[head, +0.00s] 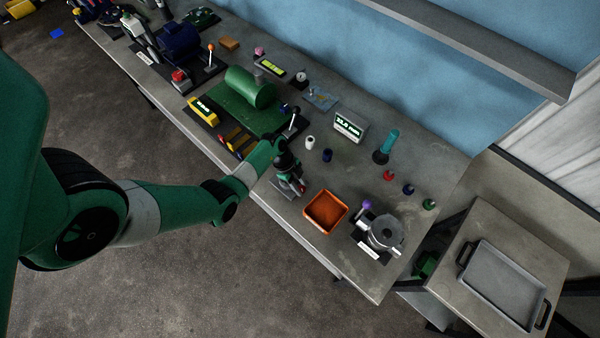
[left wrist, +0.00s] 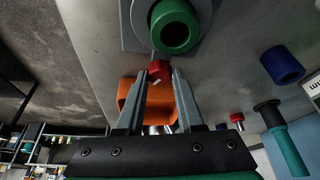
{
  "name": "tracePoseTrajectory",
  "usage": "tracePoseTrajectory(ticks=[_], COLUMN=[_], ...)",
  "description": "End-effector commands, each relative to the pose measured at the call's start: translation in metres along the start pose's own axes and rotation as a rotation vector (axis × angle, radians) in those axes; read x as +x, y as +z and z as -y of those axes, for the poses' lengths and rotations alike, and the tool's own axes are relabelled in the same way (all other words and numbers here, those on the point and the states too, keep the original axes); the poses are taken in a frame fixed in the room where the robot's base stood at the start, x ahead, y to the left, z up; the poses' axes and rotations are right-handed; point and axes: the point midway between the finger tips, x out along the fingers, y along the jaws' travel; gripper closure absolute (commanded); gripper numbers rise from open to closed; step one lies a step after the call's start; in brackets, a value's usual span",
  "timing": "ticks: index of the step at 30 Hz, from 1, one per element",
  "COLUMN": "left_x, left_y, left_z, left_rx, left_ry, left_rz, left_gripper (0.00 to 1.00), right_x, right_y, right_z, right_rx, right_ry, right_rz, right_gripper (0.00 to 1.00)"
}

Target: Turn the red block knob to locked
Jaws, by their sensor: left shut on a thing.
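A red knob (left wrist: 160,69) with a pale mark shows in the left wrist view between my left fingertips. It sits beside a grey block (left wrist: 128,28) that carries a thick green ring-shaped part (left wrist: 175,27). My left gripper (left wrist: 161,84) is shut on the red knob, one finger on each side. In the head view my left gripper (head: 291,183) is at the front edge of the bench, left of the orange tray, and its wrist hides much of the block and knob. Which marking the knob points to cannot be read. My right gripper is not in view.
An orange tray (head: 325,211) stands just right of the gripper, with a purple-knobbed metal device (head: 384,234) beyond it. A digital display (head: 350,126), a teal-handled tool (head: 386,146) and several small caps stand behind. A green motor (head: 250,88) sits to the left.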

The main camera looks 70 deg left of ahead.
Motion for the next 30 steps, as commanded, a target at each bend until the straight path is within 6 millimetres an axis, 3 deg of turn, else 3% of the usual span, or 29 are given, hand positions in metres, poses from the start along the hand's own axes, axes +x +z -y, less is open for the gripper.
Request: tracePoseTrajectory(ticks=[1, 5, 16, 30], left_x=[0.0, 0.0, -0.006, -0.103], left_y=[0.0, 0.0, -0.001, -0.001], left_z=[0.0, 0.0, 0.001, 0.001], left_rx=[0.002, 0.001, 0.0, 0.0], left_ry=[0.001, 0.0, -0.002, -0.004], left_rz=[0.0, 0.0, 0.0, 0.0], left_gripper=[0.58, 0.35, 0.34, 0.34], right_x=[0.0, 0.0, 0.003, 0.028], right_y=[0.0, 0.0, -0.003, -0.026], right_z=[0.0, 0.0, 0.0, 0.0], right_rx=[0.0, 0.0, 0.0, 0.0], right_ry=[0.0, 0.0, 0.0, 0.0], right_rz=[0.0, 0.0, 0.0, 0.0], right_gripper=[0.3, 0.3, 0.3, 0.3])
